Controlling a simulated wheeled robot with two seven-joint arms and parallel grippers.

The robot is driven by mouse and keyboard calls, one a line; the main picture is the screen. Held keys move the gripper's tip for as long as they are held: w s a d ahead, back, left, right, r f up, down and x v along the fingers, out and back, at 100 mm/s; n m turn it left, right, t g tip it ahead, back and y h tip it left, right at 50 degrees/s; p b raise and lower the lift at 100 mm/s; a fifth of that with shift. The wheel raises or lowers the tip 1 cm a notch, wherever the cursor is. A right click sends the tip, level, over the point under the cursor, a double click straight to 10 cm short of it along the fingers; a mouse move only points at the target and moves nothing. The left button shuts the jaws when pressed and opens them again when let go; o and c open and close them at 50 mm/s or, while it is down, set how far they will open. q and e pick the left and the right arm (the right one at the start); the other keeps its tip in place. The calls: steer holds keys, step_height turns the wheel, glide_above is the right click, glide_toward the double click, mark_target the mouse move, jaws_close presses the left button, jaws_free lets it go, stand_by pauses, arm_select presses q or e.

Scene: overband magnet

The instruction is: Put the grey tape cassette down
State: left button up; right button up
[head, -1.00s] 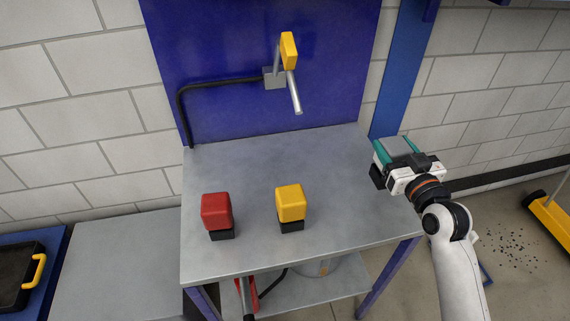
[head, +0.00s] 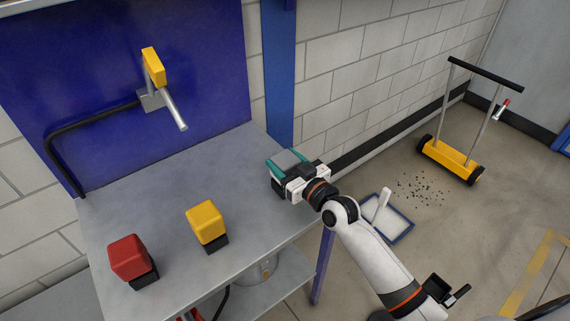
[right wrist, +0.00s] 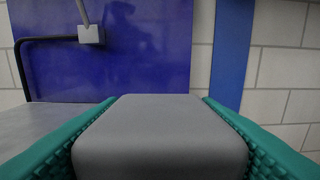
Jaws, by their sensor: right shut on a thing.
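The grey tape cassette (right wrist: 160,135) is a rounded grey block between the teal fingers of my right gripper in the right wrist view. In the head view the cassette (head: 288,159) shows as a small grey patch between the fingers. My right gripper (head: 286,160) is shut on it near the right edge of the grey bench (head: 165,190). Whether the cassette touches anything below is hidden. My left gripper is not in view.
A red block (head: 130,257) and a yellow block (head: 206,221) stand on dark bases on the bench. A lever with a yellow top (head: 153,67) is on the blue panel. A yellow wheeled magnet sweeper (head: 450,158) and dark bits (head: 420,191) are on the floor.

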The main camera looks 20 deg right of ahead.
steer(key=shift+f, duration=0.25)
steer(key=o, duration=0.7)
steer(key=shift+f, duration=0.15)
steer(key=shift+c, duration=0.2)
steer(key=o, duration=0.4)
steer(key=shift+o, duration=0.2)
steer(key=shift+s, duration=0.15)
steer(key=v, duration=1.1)
steer(key=shift+s+d+r, duration=0.15)
steer(key=shift+s+r, duration=0.1)
steer(key=shift+s, duration=0.1)
